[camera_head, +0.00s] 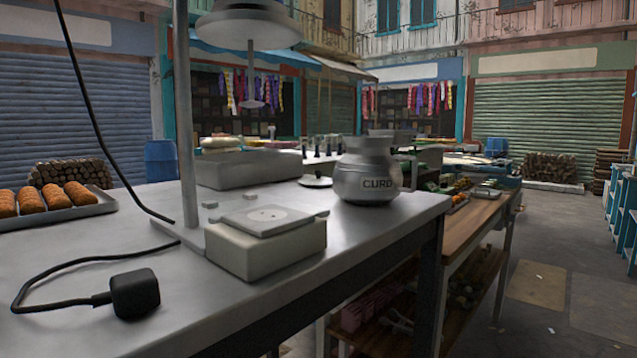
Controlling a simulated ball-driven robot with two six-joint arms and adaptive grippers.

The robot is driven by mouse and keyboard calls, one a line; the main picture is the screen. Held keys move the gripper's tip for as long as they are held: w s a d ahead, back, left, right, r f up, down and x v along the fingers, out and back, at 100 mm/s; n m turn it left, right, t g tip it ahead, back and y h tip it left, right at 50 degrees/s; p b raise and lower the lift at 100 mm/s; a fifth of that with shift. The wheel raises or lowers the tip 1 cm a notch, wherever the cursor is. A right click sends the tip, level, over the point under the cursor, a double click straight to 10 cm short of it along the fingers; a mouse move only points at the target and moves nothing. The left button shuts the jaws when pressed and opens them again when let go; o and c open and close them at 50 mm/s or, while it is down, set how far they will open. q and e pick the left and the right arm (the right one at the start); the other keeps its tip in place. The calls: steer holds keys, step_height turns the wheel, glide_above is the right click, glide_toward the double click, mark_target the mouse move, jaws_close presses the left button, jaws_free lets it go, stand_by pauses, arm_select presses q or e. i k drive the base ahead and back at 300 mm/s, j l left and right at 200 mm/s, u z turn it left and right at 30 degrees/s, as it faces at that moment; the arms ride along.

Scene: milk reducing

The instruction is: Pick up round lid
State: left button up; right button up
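A small round lid (316,182) with a dark knob lies on the grey metal table (375,222), just left of a silver pot (367,172) marked CURD. The lid looks flat on the table and apart from the pot. The pot stands upright; I cannot tell whether its mouth is covered. Neither of my grippers shows in the head view.
A scale-like box (265,245) stands near the front edge, beside a stand with a pole (186,130) and an overhead disc (248,27). A black plug (135,294) with its cable lies front left. A food tray (60,212) is at left. A wooden table (475,222) adjoins at right.

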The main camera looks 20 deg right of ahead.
mark_target(317, 182)
steer(key=l+u, duration=0.35)
steer(key=l, duration=0.55)
steer(key=l+u, duration=0.3)
steer(key=l, duration=0.55)
